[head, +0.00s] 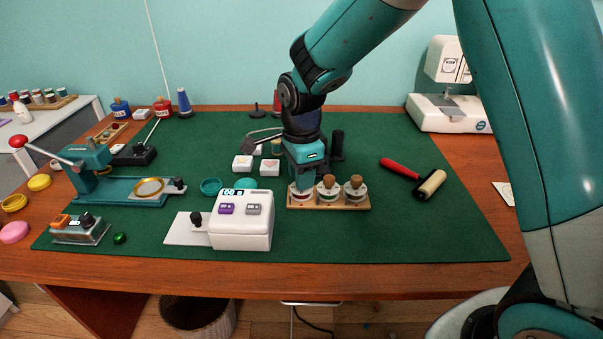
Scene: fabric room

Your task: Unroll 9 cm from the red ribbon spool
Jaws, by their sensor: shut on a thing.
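A wooden rack (330,206) near the front of the green mat holds three small spools with wooden knobs on top. The leftmost spool (301,197) shows a little red and sits under my gripper. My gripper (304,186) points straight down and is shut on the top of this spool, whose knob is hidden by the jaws. The middle spool (328,193) and the right spool (355,192) stand free with knobs showing. A white box (242,228) with a small display, too small to read surely, stands just left of the rack. I cannot make out any loose ribbon.
A red-handled roller (415,178) lies right of the rack. A teal lever press (100,175) stands at left. White blocks (243,163) and a teal round dish (211,187) lie behind the white box. A sewing machine (449,100) is at back right. The mat's right front is clear.

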